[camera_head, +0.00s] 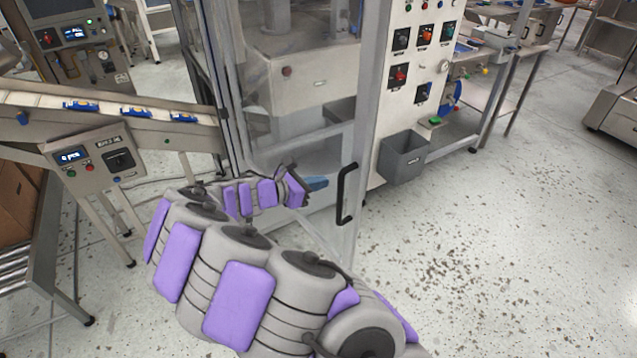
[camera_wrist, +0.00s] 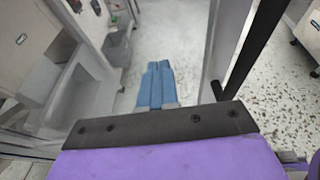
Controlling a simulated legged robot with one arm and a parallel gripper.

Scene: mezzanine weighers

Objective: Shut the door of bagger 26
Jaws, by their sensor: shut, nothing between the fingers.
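The bagger's clear door (camera_head: 354,125) has a grey frame and stands swung out from the machine. Its black bar handle (camera_head: 346,193) is near the free edge. I cannot read a number 26 on the machine. My gripper (camera_head: 317,184) is left of the handle in the head view, low beside the door panel, with its blue fingers together and empty. In the wrist view the shut fingers (camera_wrist: 155,85) point at the floor, and the handle (camera_wrist: 250,50) is to their right, apart from them. I cannot tell whether the fingertips touch the panel.
A sloped conveyor (camera_head: 150,112) with blue packs and a control box (camera_head: 95,160) stands at the left. A grey bin (camera_head: 403,158) hangs under the machine's switch panel (camera_head: 415,60). The speckled floor at the right is free.

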